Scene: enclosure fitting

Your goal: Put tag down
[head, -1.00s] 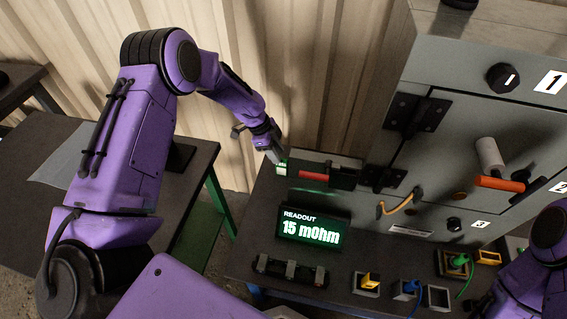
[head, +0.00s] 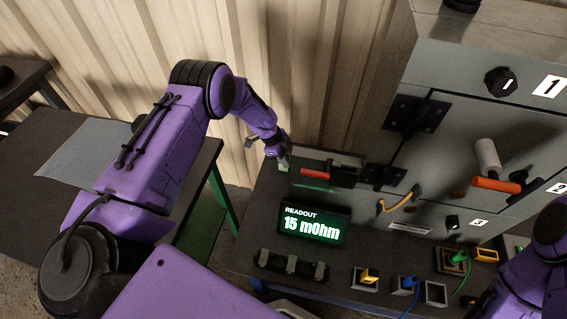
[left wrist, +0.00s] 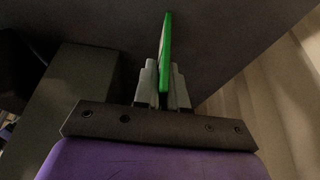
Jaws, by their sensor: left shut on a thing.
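The tag (left wrist: 166,60) is a thin green plate, seen nearly edge-on in the left wrist view. My left gripper (left wrist: 165,88) is shut on it, and it stands out beyond the fingertips. In the head view my left gripper (head: 285,164) is low over the back left corner of the dark bench (head: 262,215), left of a red-handled part. The tag is mostly hidden there, and I cannot tell whether it touches the bench. My right arm shows at the right edge, but its gripper cannot be made out.
A red-handled black part (head: 325,174) lies close to the right of my left gripper. The lit readout (head: 312,226) shows 15 mOhm. A grey cabinet (head: 440,160) stands at the right. Several sockets and cables line the front. A corrugated wall (head: 300,70) rises behind.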

